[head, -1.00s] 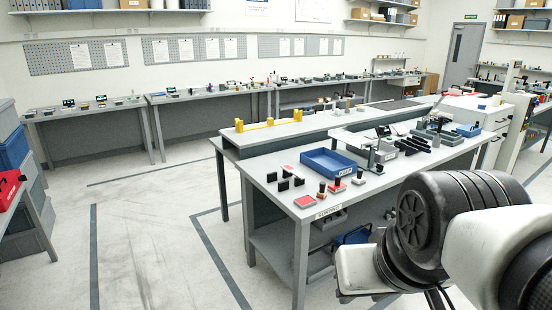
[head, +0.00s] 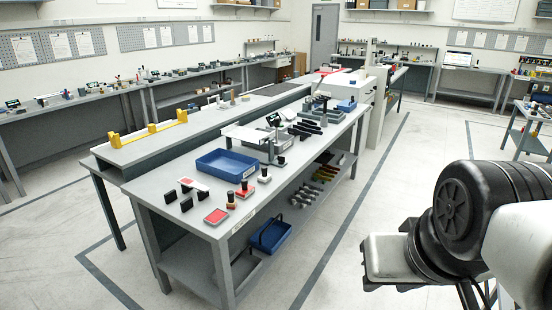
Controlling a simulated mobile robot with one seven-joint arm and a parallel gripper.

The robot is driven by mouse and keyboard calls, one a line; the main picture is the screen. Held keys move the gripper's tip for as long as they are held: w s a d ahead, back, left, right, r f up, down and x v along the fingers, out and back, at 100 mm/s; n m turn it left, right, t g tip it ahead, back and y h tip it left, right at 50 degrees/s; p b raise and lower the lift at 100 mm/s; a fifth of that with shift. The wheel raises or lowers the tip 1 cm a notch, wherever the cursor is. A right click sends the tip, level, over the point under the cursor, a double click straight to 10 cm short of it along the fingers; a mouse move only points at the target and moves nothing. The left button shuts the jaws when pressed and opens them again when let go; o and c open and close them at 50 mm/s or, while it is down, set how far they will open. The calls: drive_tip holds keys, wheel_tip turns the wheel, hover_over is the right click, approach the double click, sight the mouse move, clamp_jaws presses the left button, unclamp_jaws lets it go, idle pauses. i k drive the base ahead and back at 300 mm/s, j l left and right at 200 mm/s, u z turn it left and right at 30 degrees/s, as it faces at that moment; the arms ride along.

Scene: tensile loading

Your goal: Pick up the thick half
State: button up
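I cannot single out the thick half in the head view; the small parts on the benches are too far off to tell. The near grey workbench (head: 150,190) holds a blue tray (head: 227,166), a red pad (head: 216,216), several small black upright pieces, and several stamp-like pieces with dark handles, such as one stamp (head: 264,175). Further along it are a white-topped device on a stand (head: 272,140) and several dark bars (head: 306,131). My arm shows at the lower right, well apart from the bench.
A yellow fixture (head: 151,129) stands on the raised rear bench. A blue bin (head: 270,236) and several tools (head: 315,180) lie on the bench's lower shelf. Open floor (head: 370,215) lies right of the bench. Other benches line the walls.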

sight(189, 182)
drive_tip(key=i+j+z, duration=0.2)
drive_tip(key=j, duration=0.15)
drive_tip(key=j+z, duration=0.2)
drive_tip(key=i+j+z, duration=0.15)
drive_tip(key=j, duration=0.3)
drive_tip(key=j+z, duration=0.15)
drive_tip(key=j, duration=0.4)
drive_tip(key=i+j+z, duration=0.15)
drive_tip(key=j, duration=0.4)
drive_tip(key=i+j, duration=0.1)
drive_tip(key=j, duration=1.35)
drive_tip(key=i+j+z, duration=0.1)
drive_tip(key=j, duration=1.35)
